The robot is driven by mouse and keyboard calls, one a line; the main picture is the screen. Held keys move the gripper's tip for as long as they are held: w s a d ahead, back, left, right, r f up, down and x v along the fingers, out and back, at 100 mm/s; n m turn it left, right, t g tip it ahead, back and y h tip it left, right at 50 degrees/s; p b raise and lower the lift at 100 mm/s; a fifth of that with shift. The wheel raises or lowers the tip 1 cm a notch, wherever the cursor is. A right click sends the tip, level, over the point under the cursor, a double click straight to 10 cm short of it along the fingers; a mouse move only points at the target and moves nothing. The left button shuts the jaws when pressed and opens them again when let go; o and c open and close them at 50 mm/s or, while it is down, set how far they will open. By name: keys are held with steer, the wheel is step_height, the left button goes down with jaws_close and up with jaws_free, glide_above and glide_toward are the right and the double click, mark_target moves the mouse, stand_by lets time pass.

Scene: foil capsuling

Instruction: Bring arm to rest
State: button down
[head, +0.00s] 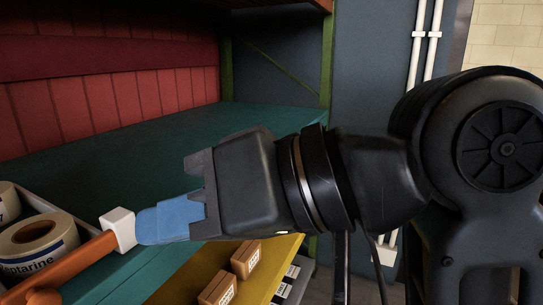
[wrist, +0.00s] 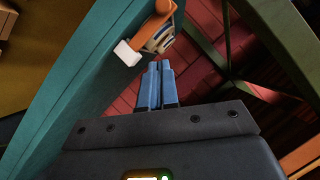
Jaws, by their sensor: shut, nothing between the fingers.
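My gripper (head: 143,224) reaches in from the right across the front of the teal shelf (head: 300,112), its blue fingers pointing left. In the wrist view my gripper (wrist: 160,68) has its two blue fingers side by side, shut and empty. An orange bar (head: 78,262) with a white block (head: 119,228) on its end lies just beyond the fingertips in the head view. In the wrist view the white block (wrist: 127,52) and the orange bar (wrist: 156,21) are ahead of the fingers, with a gap showing between block and fingers.
A roll with a label (head: 38,240) sits in a pale bin (head: 84,219) at the left. Small cardboard boxes (head: 246,258) stand on a yellow shelf (head: 185,281) below. A green upright (head: 327,60) stands at the shelf's right end. The teal shelf's back area is clear.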

steer(key=w+d+f+m+t, duration=0.2)
steer(key=d+f+m+t, duration=0.1)
steer(key=f, duration=0.3)
steer(key=w+d+f+m+t, duration=0.1)
steer(key=d+f+m+t, duration=0.1)
steer(key=f+m+t, duration=0.3)
steer(key=s+d+f+m+t+h, duration=0.3)
steer(key=d+f+h, duration=0.2)
steer(key=d+f, duration=0.65)
steer(key=s+d+f+m+t+h, duration=0.1)
steer(key=s+d+f+h, duration=0.3)
steer(key=s+d+f, duration=0.15)
steer(key=s+d+n+h, duration=0.1)
steer(key=s+d, duration=0.1)
steer(key=s, duration=0.4)
steer(key=s+d+r+n+h, duration=0.1)
steer(key=s+d+h, duration=0.1)
steer(key=s, duration=0.5)
steer(key=s+d+n+t+h, duration=0.1)
steer(key=s+d, duration=0.3)
steer(key=s, duration=0.2)
steer(key=shift+s+d+r, duration=0.15)
steer(key=shift+d+r, duration=0.05)
steer(key=shift+d, duration=0.05)
